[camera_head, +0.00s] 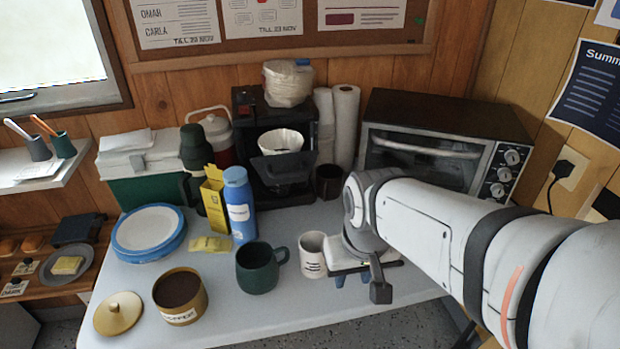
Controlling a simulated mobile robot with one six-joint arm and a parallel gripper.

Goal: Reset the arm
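My arm reaches in from the right and ends over the front right part of the white table (240,318). My gripper (362,280) hangs low at the arm's end, just right of a white mug (312,256) with dark print. I see nothing clearly held.
A green mug (258,268), a labelled brown tin (181,296), its gold lid (118,313), a blue bottle (239,205) and stacked plates (147,232) stand left. A coffee machine (244,110) and toaster oven (440,125) stand behind. The front middle is clear.

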